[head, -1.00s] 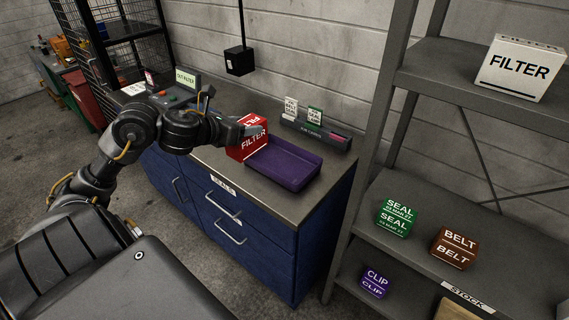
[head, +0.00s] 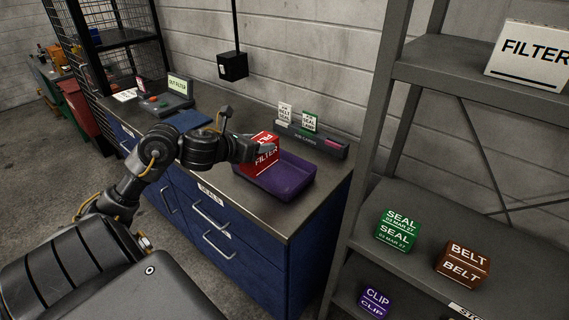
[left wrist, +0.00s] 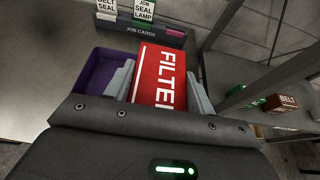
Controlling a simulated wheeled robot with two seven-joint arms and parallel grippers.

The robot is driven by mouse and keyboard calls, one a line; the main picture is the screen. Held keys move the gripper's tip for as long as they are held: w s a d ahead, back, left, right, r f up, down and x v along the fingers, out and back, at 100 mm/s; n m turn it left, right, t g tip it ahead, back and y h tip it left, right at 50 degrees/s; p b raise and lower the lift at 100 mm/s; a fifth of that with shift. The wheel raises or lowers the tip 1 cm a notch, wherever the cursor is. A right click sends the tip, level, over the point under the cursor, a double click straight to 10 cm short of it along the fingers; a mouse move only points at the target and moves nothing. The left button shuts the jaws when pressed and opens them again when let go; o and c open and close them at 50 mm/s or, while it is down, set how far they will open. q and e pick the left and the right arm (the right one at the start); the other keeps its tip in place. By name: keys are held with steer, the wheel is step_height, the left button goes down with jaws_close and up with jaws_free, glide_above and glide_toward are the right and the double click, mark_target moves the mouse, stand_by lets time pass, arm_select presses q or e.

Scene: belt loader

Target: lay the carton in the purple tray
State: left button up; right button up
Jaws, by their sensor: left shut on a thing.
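The red carton marked FILTER (head: 262,157) is held in my left gripper (head: 262,146). The left wrist view shows the carton (left wrist: 163,75) between the two grey fingers. The purple tray (head: 290,190) lies on the bench top. The carton is at the tray's left end and covers part of it from the head camera; whether it touches the tray floor I cannot tell. In the left wrist view the tray (left wrist: 92,72) shows to the left of the carton. My right gripper is not in view.
A job card rack (head: 318,143) with upright cards stands behind the tray. A control box (head: 166,103) and a blue pad (head: 188,119) are on the bench's left. A grey shelf unit (head: 455,85) at right holds other labelled boxes. The bench's front right corner is clear.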

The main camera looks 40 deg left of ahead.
arm_select(q)
steer(key=x, duration=0.3)
steer(key=d+x, duration=0.1)
steer(key=x, duration=0.1)
steer(key=shift+w+d+f, duration=0.1)
steer(key=shift+w+f, duration=0.05)
steer(key=shift+w, duration=0.2)
steer(key=w+f, duration=0.1)
steer(key=f, duration=0.1)
steer(key=w+d+f, duration=0.1)
steer(key=w+f, duration=0.1)
steer(key=f, duration=0.1)
steer(key=w+f, duration=0.2)
steer(key=f, duration=0.1)
steer(key=shift+d+f, duration=0.15)
steer(key=shift+f, duration=0.35)
steer(key=shift+s, duration=0.1)
